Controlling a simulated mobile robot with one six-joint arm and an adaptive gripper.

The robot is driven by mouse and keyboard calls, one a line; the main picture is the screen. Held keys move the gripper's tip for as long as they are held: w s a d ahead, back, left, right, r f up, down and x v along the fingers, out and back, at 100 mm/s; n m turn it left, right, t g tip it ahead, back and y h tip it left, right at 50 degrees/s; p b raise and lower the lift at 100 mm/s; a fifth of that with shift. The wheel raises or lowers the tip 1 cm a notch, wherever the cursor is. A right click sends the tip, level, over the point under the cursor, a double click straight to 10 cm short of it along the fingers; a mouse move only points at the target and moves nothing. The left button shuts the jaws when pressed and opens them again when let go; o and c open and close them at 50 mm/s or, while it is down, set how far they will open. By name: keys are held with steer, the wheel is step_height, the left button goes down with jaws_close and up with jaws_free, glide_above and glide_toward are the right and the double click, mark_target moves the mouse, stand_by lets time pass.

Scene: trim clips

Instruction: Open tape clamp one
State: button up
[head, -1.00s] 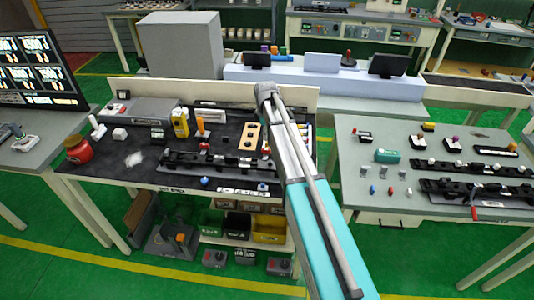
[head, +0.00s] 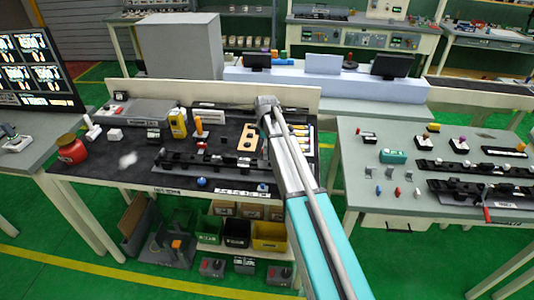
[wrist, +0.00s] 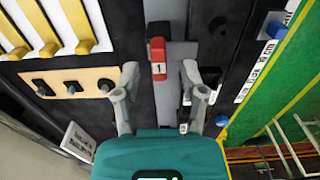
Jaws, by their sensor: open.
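Tape clamp one, a red lever marked "1" (wrist: 158,58), shows in the wrist view on a grey strip over a dark fixture. My gripper (wrist: 165,88) is open, with its two grey fingers apart and nothing between them that I can see held. The red lever lies just beyond the fingertips, between their lines and nearer the left finger. I cannot tell whether they touch. In the head view, my arm hides the gripper and I cannot make out the clamp. The black fixture rail (head: 205,160) lies on the dark bench, its right end close to my arm.
A wooden block with black knobs (wrist: 70,86) and several yellow-handled tools (wrist: 84,46) lie left of the gripper. A blue knob (wrist: 277,25) sits near the bench's front edge. A red jar (head: 71,150) stands at the bench's left. Another worktable (head: 355,185) stands to the right.

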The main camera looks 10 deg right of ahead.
steer(key=shift+f+b, duration=0.55)
steer(key=shift+f, duration=0.3)
